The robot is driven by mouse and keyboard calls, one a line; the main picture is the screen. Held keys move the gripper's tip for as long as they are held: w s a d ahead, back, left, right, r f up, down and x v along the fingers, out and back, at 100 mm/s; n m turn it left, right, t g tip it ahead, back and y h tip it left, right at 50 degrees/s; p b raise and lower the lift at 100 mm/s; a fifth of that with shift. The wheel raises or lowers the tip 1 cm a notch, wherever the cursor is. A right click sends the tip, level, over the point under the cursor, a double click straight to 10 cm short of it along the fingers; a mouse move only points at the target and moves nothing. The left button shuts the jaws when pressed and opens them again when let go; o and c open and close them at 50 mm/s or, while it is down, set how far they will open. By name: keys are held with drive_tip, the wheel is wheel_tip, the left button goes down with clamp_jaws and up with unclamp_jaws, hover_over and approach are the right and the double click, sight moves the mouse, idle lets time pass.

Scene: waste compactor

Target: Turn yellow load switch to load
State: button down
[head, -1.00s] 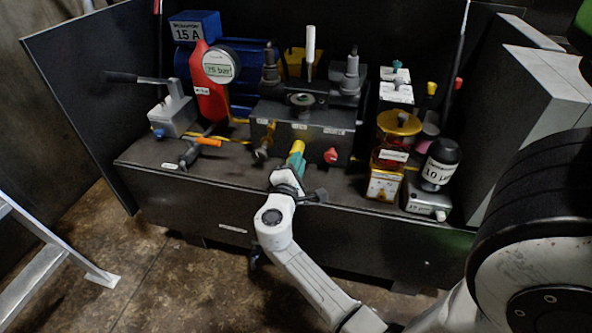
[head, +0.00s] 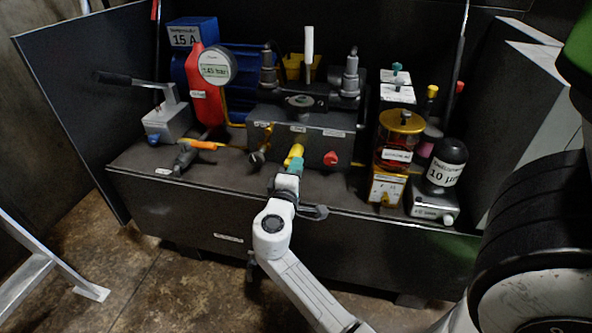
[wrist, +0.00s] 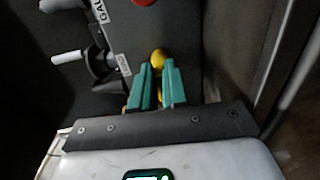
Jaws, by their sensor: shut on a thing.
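The yellow load switch (head: 294,152) sticks out from the front of the dark valve block (head: 310,137), near its middle. In the wrist view its rounded yellow end (wrist: 158,57) shows just beyond and between the green fingers. My gripper (head: 296,168) has its green fingers around the yellow switch from the front. In the wrist view my gripper (wrist: 157,85) is shut on the switch, with yellow showing between the fingers. A label beside the switch shows in the wrist view (wrist: 123,64). The switch's exact turn angle cannot be told.
A red knob (head: 330,158) sits right of the switch and a dark-handled valve (head: 259,151) left of it. An orange-handled valve (head: 196,146), a gauge (head: 217,66) and an amber glass unit (head: 396,153) stand nearby. A ladder (head: 40,262) stands at the left.

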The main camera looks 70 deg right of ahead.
drive_tip(key=shift+f, duration=0.1)
drive_tip(key=c, duration=1.1)
unclamp_jaws()
drive_tip(key=shift+c, duration=0.2)
drive_tip(key=a+p, duration=0.3)
drive_tip(key=a, duration=0.8)
drive_tip(key=shift+s, duration=0.45)
drive_tip(key=shift+d, duration=0.1)
drive_tip(key=s+a+f+m+y, duration=0.3)
drive_tip(key=s+a+f+y, duration=0.3)
drive_tip(key=f+y, duration=0.4)
drive_tip(key=s+a+f+n+y, duration=0.1)
drive_tip(key=s+a+f+y, duration=0.1)
drive_tip(key=a+y, duration=0.35)
drive_tip(key=s+a+f+n+y, duration=0.1)
drive_tip(key=s+a+f+y, duration=0.15)
drive_tip(key=a, duration=0.65)
wheel_tip(320, 180, up, 37)
drive_tip(key=w+p, duration=0.1)
drive_tip(key=p, duration=3.6)
drive_tip(key=shift+d+r+g, duration=0.15)
drive_tip(key=shift+d+g, duration=0.1)
drive_tip(key=shift+g, duration=0.05)
